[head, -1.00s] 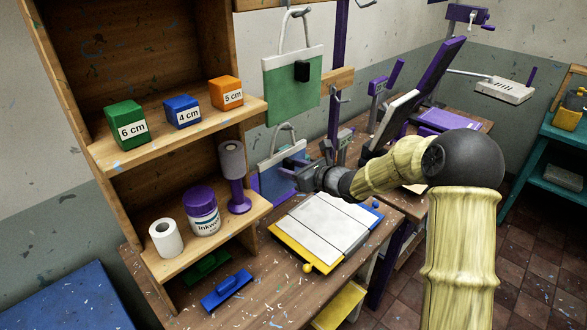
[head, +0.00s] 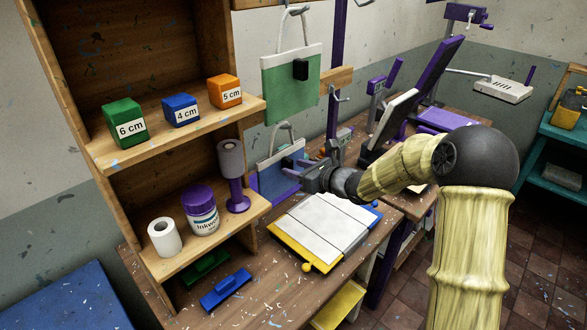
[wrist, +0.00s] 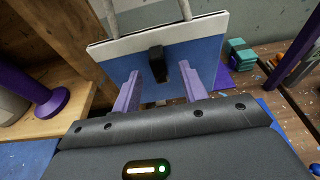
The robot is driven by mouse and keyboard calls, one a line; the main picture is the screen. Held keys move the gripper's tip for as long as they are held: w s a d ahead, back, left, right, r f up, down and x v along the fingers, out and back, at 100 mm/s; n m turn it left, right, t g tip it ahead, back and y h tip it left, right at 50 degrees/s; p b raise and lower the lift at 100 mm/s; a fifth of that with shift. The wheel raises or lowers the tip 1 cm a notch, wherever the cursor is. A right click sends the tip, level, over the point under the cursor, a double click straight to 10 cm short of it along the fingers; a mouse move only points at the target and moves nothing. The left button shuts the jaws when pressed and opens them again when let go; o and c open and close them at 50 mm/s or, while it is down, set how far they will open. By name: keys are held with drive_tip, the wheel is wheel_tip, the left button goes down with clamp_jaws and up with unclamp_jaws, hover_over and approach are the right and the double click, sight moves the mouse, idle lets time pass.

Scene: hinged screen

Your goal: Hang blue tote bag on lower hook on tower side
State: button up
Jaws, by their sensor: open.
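The blue tote bag (head: 274,178), with a pale top band and grey handle, hangs upright beside the shelf tower, below the green tote bag (head: 290,88). In the wrist view the blue bag (wrist: 200,52) is straight ahead, with a black block (wrist: 157,62) on its face. My gripper (head: 292,168) is in front of the bag. In the wrist view its purple fingers (wrist: 159,88) are apart, one on each side below the black block, with nothing held between them. The handle's upper end on the lower hook is too small to make out.
The wooden shelf tower (head: 172,145) stands close at left, holding cubes, an inkwell jar (head: 200,210) and rolls. A hinged white-and-yellow screen frame (head: 320,225) lies on the bench below my arm. Purple press parts (head: 435,75) stand to the right.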

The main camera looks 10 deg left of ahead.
drive_tip(key=v, duration=0.6)
idle(0.3)
drive_tip(key=shift+a, duration=0.1)
idle(0.7)
drive_tip(key=s+d+f+n+g+h, duration=0.2)
drive_tip(key=s+f+n+g, duration=0.15)
drive_tip(key=s+n, duration=0.35)
drive_tip(key=s+d+f+n+g+h, duration=0.25)
drive_tip(key=s+f+n, duration=0.2)
drive_tip(key=s, duration=0.45)
drive_tip(key=s+d+n+h, duration=0.7)
drive_tip(key=s+d+n, duration=0.3)
drive_tip(key=d+n, duration=0.3)
drive_tip(key=shift+s+f+n+g, duration=0.2)
drive_tip(key=shift+s+n+g, duration=0.2)
drive_tip(key=shift+n, duration=0.15)
